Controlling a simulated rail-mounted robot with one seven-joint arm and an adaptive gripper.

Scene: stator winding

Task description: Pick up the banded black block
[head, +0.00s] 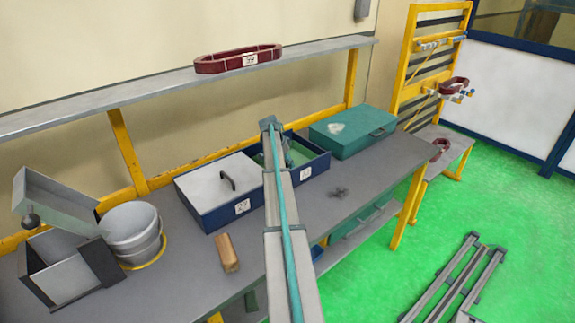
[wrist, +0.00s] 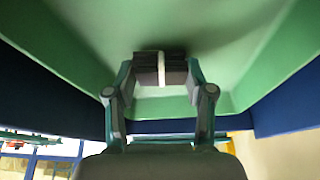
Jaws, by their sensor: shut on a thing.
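The banded black block (wrist: 174,68) is dark with a white band around its middle, seen in the wrist view. My gripper (wrist: 160,73) is shut on it, with one finger at each end of the block. Both are inside the open compartment of the blue box (head: 318,168), whose green lining (wrist: 240,50) shows around them in the wrist view. Whether the block touches the lining or hangs just clear of it, I cannot tell. In the head view my arm reaches over the box and hides the block.
A white lid (head: 222,182) with a handle covers the box's left part. A green case (head: 352,130) stands to the right. A wooden block (head: 227,252), a bucket (head: 133,232) and a grey bin (head: 62,278) are on the bench (head: 375,178). A shelf (head: 150,88) runs above.

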